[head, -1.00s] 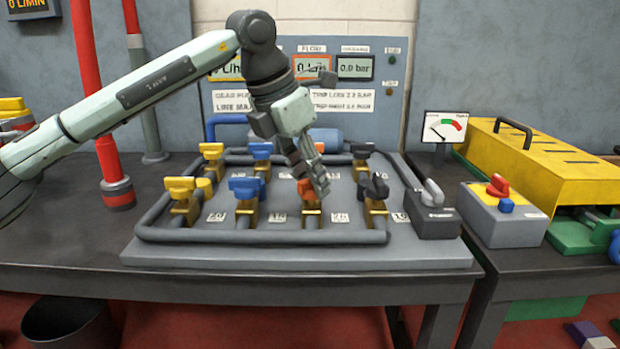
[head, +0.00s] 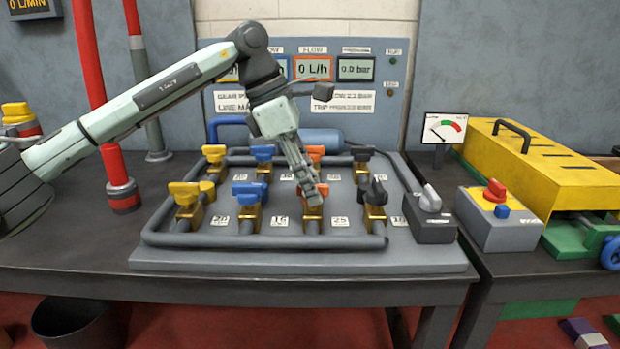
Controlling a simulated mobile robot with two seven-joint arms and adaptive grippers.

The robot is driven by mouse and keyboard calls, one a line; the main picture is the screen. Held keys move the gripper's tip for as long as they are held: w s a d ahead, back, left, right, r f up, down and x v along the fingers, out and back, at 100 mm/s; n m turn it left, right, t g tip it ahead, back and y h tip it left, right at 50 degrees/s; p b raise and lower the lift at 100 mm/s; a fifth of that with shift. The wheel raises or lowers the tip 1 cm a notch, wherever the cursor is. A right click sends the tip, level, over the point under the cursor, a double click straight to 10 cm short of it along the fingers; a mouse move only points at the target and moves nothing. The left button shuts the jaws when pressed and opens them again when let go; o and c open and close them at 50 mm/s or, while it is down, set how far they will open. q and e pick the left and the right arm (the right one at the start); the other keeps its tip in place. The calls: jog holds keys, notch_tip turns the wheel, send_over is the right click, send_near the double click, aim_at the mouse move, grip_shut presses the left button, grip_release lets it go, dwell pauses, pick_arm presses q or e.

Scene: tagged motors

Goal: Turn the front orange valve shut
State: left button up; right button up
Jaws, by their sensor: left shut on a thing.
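The front orange valve (head: 322,192) is in the front row of the pipe panel, between the front blue valve and the front black valve. Its orange handle is mostly hidden by my left gripper (head: 309,193), with bits of orange showing on both sides of the fingers. The gripper reaches down from above and is shut on this handle. The brass body (head: 312,215) shows below. How far the handle is turned is hard to see. A second orange valve (head: 317,152) is in the back row, partly behind my gripper. My right gripper is out of view.
Nearby stand the front blue valve (head: 248,192), the front black valve (head: 375,193) and the front yellow valve (head: 185,193). The display above reads 0 L/h (head: 312,67).

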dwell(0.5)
pick_arm(q)
jog(key=o, duration=1.2)
jog(key=shift+c, duration=0.2)
jog(key=shift+r, duration=0.1)
jog(key=v, duration=1.2)
